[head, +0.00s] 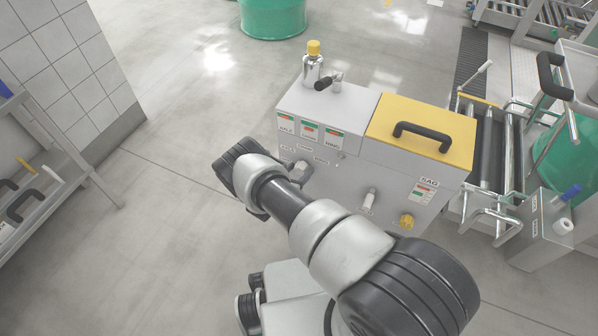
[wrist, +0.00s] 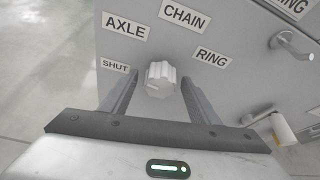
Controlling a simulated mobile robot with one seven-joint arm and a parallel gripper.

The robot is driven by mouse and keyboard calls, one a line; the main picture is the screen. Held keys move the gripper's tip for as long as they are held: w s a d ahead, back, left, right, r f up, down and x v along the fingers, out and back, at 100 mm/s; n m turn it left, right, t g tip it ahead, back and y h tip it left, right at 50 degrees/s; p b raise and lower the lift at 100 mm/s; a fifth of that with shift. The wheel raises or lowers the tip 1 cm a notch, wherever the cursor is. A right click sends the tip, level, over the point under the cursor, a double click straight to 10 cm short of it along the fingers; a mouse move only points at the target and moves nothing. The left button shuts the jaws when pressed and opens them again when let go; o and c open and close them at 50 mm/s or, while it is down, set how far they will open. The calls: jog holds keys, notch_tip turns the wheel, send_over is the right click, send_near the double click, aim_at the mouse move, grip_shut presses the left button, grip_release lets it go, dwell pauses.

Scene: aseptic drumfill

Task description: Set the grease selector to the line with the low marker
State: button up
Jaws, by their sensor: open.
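The pale grey selector knob (wrist: 157,80) sits on the grey cabinet (head: 327,192) front in the wrist view. Labels SHUT (wrist: 115,66), AXLE (wrist: 124,26), CHAIN (wrist: 184,15) and RING (wrist: 211,54) fan around it. I cannot tell surely which label it points at. My gripper (wrist: 159,79) is open, one finger left and one right of the knob; contact is not clear. Three upper cards, left (head: 286,122), middle (head: 309,131) and right (head: 333,138), carry coloured bands in the head view. Their markers are too small to read. My arm hides part of the cabinet front.
A yellow lid (head: 445,137) with a black handle covers the cabinet's right half. A bottle (head: 312,69) with a yellow cap stands on top. A white fitting (head: 369,198) and yellow knob (head: 406,221) stick out below. The floor left of the cabinet is clear.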

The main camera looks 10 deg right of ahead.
jog(key=c, duration=1)
jog(key=shift+r, duration=0.1)
jog(key=m+t+y+p, duration=0.1)
jog(key=m+p, duration=0.1)
jog(key=p, duration=0.1)
jog(key=shift+s+r+m+y, duration=0.1)
jog(key=shift+m+y, duration=0.2)
jog(key=m+t+p, duration=0.1)
jog(key=m+y+p, duration=0.1)
jog(key=m, duration=0.1)
jog(key=shift+d+f+t+y, duration=0.1)
jog(key=shift+f+t+y, duration=0.1)
jog(key=shift+t+y, duration=0.15)
jog(key=m, duration=0.1)
jog(key=m+t+y, duration=0.1)
jog(key=shift+f+m+b, duration=0.2)
jog(key=shift+m+b, duration=0.1)
jog(key=shift+b, duration=0.1)
jog(key=shift+m+t+y+b, duration=0.25)
jog(key=shift+m+t+b, duration=0.6)
jog(key=shift+m+b, duration=0.5)
jog(key=shift+r+m, duration=0.1)
jog(key=shift+m, duration=0.15)
